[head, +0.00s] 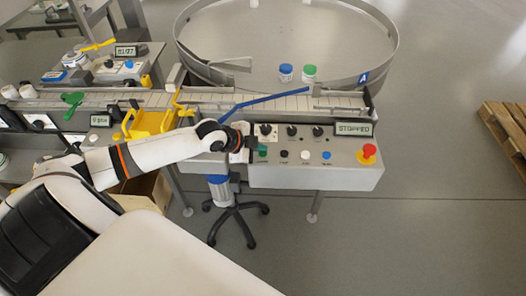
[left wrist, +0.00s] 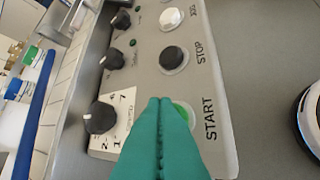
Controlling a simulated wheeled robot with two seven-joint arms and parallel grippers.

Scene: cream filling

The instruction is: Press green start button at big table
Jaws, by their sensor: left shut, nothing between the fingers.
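The green start button (left wrist: 184,113) sits on the grey control panel in the left wrist view, with the word START beside it. My shut, empty left gripper (left wrist: 160,101) covers most of it; I cannot tell whether the fingertips touch it. In the head view, my left gripper (head: 254,150) is at the left end of the control panel (head: 340,177), by the green button. The display (head: 355,129) on the panel reads STOPPED. The big round table (head: 385,62) with a metal rim stands behind the panel. My right gripper is not in view.
The black stop button (left wrist: 173,58) is close to my fingers, and a knob (left wrist: 101,117) is on their other side. A red emergency button (head: 369,150) is at the panel's right end. Blue-capped (head: 286,70) and green-capped (head: 309,71) jars stand on the round table.

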